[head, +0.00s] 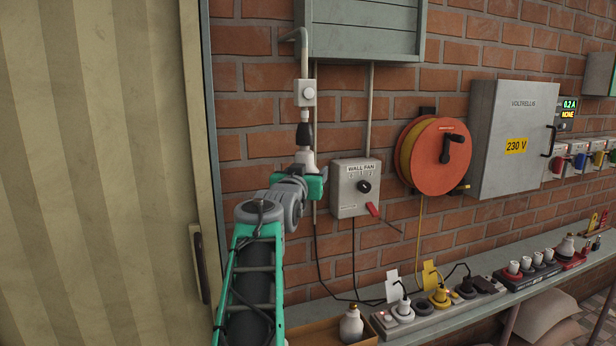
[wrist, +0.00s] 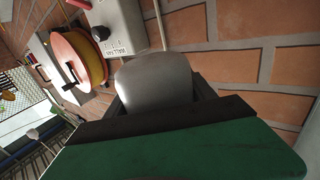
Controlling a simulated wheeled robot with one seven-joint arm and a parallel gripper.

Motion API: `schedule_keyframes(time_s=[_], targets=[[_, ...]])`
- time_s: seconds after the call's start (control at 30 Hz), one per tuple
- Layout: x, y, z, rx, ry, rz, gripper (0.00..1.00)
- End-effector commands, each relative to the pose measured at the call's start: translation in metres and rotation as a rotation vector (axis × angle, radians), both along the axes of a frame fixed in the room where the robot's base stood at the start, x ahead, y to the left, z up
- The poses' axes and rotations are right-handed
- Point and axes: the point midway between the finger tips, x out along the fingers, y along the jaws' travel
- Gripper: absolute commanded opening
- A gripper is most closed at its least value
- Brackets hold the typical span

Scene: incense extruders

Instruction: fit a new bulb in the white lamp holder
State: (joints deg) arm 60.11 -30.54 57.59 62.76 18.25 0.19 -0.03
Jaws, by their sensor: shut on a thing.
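A white lamp holder (head: 305,93) hangs on the conduit at the wall, with a dark tapered part (head: 304,134) below it. A pale bulb (head: 304,158) is upright directly under the dark part. My gripper (head: 308,176) is shut on this bulb from below. In the wrist view, the bulb's rounded white body (wrist: 155,78) sits between the dark fingers of my gripper (wrist: 160,98). The bulb's top meets the dark part in the head view; I cannot tell whether it is seated in it. The bulb's neck is hidden in the wrist view.
A wall fan box (head: 355,187) and an orange cable reel (head: 439,155) are close on the right. Another bulb (head: 351,326) stands in a cardboard box (head: 315,333) below. The shelf (head: 450,325) carries plugs and sockets. A striped panel (head: 95,170) fills the left.

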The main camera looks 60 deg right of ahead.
Motion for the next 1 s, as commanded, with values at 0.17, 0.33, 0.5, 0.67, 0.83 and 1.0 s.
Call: schedule_keyframes(time_s=[0.17, 0.33, 0.5, 0.67, 0.83, 1.0], targets=[[0.0004, 0.0005, -0.0001, -0.001, 0.001, 0.02, 0.21], [0.0006, 0.0005, 0.0003, 0.0, 0.001, 0.02, 0.21], [0.0, 0.0001, -0.0009, -0.001, 0.001, 0.034, 0.21], [0.0014, 0.0004, -0.0011, -0.002, 0.0, 0.077, 0.21], [0.003, 0.0012, 0.0003, -0.002, 0.001, 0.1, 0.21], [0.0033, 0.0013, 0.0006, -0.001, 0.001, 0.1, 0.21]])
